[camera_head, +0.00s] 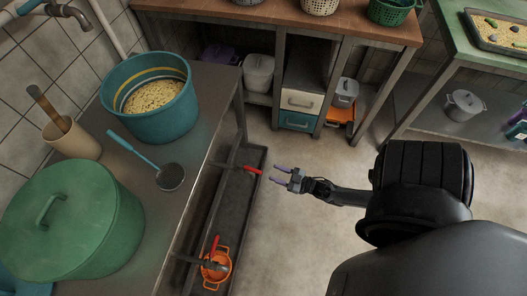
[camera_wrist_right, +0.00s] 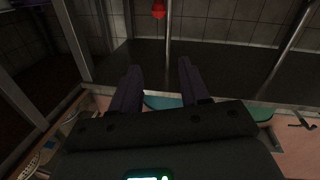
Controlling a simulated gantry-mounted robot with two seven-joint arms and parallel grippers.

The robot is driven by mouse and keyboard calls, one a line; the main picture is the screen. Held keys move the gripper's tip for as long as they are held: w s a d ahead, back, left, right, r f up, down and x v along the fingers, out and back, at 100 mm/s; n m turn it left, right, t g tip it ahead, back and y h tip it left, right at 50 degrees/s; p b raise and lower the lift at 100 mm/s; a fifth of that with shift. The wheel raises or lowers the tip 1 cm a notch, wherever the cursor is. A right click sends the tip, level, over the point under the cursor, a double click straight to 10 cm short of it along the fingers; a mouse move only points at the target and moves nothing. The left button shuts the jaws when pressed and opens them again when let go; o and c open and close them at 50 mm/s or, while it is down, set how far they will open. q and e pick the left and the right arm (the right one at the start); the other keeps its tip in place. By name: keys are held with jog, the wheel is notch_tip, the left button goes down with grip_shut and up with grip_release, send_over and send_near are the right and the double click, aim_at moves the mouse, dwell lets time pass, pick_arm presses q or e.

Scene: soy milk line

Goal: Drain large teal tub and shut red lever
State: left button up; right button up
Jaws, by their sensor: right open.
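The large teal tub (camera_head: 165,118), filled with pale yellow beans or mash, stands at the back of the metal table. A red lever (camera_head: 250,169) sticks out from the table side over the floor trough, nearest that tub. A second red lever (camera_head: 214,244) is further forward, above an orange pot. My right gripper (camera_head: 276,174) is open and empty, its purple-grey fingertips a short gap to the right of the first lever's end. In the right wrist view, a red end (camera_wrist_right: 159,9) shows at the top, beyond the open fingers (camera_wrist_right: 159,75). My left gripper is out of view.
A lidded green pot (camera_head: 105,235), a blue-handled ladle (camera_head: 170,177) and a beige cup (camera_head: 75,142) share the metal table (camera_head: 205,105). The orange pot (camera_head: 217,272) sits in the dark trough (camera_head: 238,205). A wooden-topped bench (camera_head: 270,25) stands behind. Floor right of the trough is clear.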

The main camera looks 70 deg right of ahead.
jog(key=w+a+r+p, duration=0.1)
jog(key=a+r+p, duration=0.1)
jog(key=r+p, duration=0.4)
jog(key=w+a+r+p, duration=0.1)
jog(key=a+r+p, duration=0.2)
jog(key=r+p, duration=0.3)
jog(key=w+a+r+t+p, duration=0.1)
jog(key=a+r+p, duration=0.1)
jog(key=r+p, duration=0.4)
notch_tip(320, 180, up, 5)
jog(key=shift+a+r+m+y+p, duration=0.15)
jog(key=shift+a+m+y+p, duration=0.15)
jog(key=shift+a+p, duration=0.05)
